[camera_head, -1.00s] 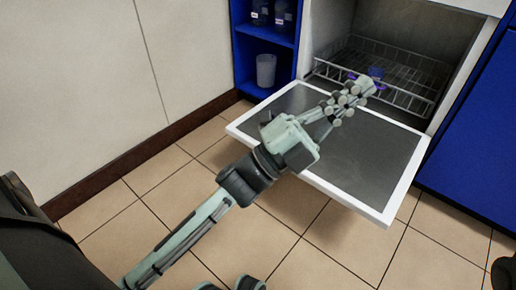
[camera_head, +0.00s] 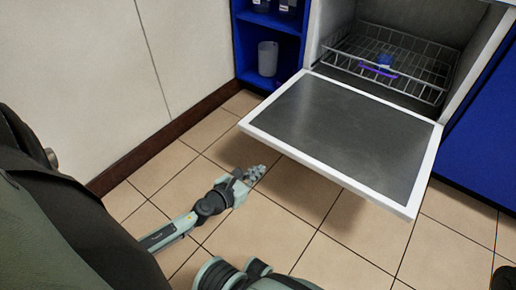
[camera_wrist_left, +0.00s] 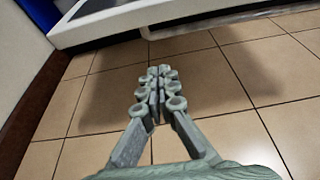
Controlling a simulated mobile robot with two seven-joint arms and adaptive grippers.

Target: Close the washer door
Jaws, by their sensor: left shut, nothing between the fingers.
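The washer door (camera_head: 345,133) hangs open and roughly level, a dark grey panel with a white rim, hinged at the bottom of the washer opening. The door's white edge (camera_wrist_left: 140,22) crosses the top of the left wrist view. My left gripper (camera_head: 258,172) is shut and empty. It is low over the floor, to the left of the door's front edge and below door level, apart from it. It also shows in the left wrist view (camera_wrist_left: 160,72). My right gripper is not in view.
Inside the washer, a wire rack (camera_head: 390,66) holds a small blue and purple item (camera_head: 382,65). Tiled floor (camera_head: 300,235) is clear before the door.

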